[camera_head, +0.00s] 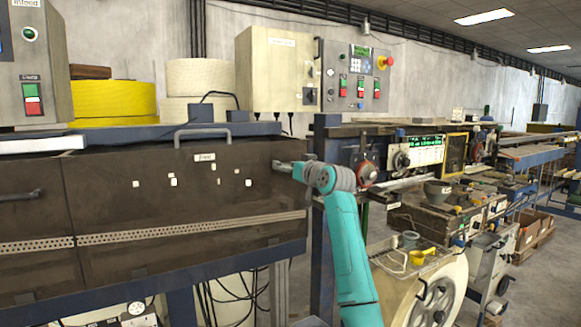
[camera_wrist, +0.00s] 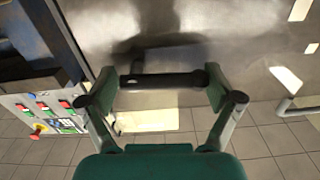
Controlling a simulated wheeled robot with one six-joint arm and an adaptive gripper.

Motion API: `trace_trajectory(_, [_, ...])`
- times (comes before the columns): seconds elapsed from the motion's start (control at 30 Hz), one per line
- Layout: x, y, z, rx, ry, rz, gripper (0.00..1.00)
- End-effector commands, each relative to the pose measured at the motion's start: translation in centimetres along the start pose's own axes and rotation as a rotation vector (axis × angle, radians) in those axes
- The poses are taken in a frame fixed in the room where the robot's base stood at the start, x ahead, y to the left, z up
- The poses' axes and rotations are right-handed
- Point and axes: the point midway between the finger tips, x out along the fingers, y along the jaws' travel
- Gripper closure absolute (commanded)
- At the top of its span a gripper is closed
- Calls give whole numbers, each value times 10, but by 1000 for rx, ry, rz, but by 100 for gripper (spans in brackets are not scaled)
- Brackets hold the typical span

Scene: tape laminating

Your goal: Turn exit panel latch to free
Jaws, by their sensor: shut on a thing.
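The dark brown exit panel (camera_head: 150,205) is upright, with a small label and white marks on it. My gripper (camera_head: 283,166) is at the panel's upper right edge in the head view, where the latch is hidden or too small to make out. In the wrist view my gripper (camera_wrist: 160,84) is shut on a dark bar-shaped latch (camera_wrist: 165,79), with one finger at each end of the bar. The bar lies crosswise in that view, in front of the panel face (camera_wrist: 240,40).
A grey handle (camera_head: 202,133) stands on the panel's top edge. A control box (camera_head: 358,85) is above and to the right. A workbench with tools and a cream reel (camera_head: 425,290) stand right of my arm. Grey floor tiles (camera_wrist: 255,145) show in the wrist view.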

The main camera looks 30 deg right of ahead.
Motion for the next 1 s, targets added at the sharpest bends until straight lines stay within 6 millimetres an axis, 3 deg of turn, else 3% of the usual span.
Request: trace_trajectory(1.0, [0, 11, -19, 914, 0, 0, 44])
